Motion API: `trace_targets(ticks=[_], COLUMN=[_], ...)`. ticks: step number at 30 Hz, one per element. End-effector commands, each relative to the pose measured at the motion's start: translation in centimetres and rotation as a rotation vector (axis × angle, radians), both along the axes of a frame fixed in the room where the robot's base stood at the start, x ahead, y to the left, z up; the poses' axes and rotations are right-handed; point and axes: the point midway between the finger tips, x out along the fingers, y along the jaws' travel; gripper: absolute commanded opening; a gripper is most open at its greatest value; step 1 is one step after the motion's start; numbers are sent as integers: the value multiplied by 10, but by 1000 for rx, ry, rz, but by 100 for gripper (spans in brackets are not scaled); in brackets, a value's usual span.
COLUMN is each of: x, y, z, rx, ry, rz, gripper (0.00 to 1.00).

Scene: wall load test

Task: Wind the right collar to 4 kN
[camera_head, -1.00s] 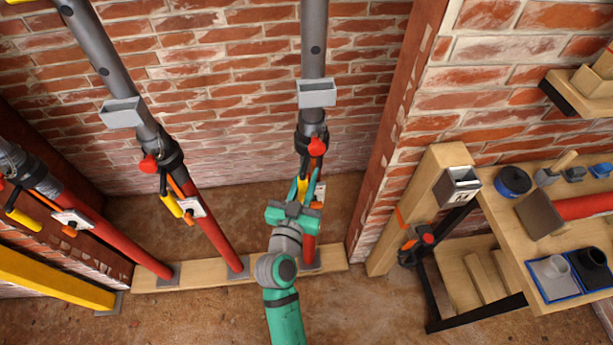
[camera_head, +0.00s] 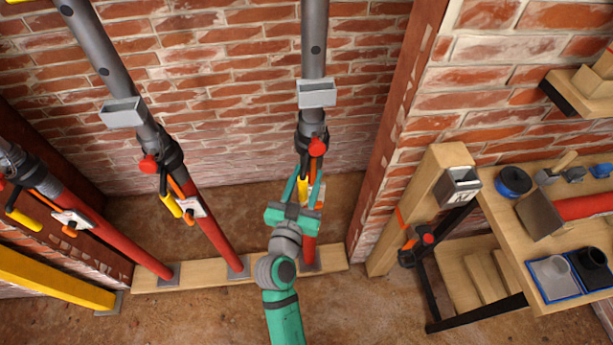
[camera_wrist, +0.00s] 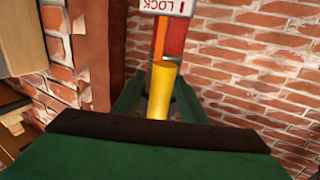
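The right prop has a grey upper tube, a red lower tube (camera_head: 309,250) and a dark collar (camera_head: 311,128) with a red knob (camera_head: 317,147). A yellow handle (camera_head: 303,188) hangs below the collar. In the wrist view the yellow handle (camera_wrist: 160,92) stands between my gripper's fingers (camera_wrist: 160,98). My gripper (camera_head: 304,188) looks open, with a finger on each side of the handle; contact is not clear. A white plate marked LOCK (camera_wrist: 166,7) shows upside down above the handle. A grey box (camera_head: 317,93) sits on the upper tube; no load reading is legible.
Two similar props stand to the left, the middle one with its own yellow handle (camera_head: 171,205). A wooden post (camera_head: 405,215) and a workbench (camera_head: 500,215) with tools and trays stand right. The brick wall is close behind.

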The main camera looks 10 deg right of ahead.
Motion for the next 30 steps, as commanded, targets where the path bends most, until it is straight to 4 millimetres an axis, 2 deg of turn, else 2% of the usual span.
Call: trace_targets(ticks=[5, 12, 18, 24, 30], x=[-21, -60, -84, -94, -95], y=[10, 28, 40, 45, 45], z=[-1, -2, -1, 0, 0], rx=[0, 0, 0, 0, 0], ry=[3, 4, 3, 1, 0], rz=[1, 0, 0, 0, 0], gripper=[38, 38, 38, 38, 38])
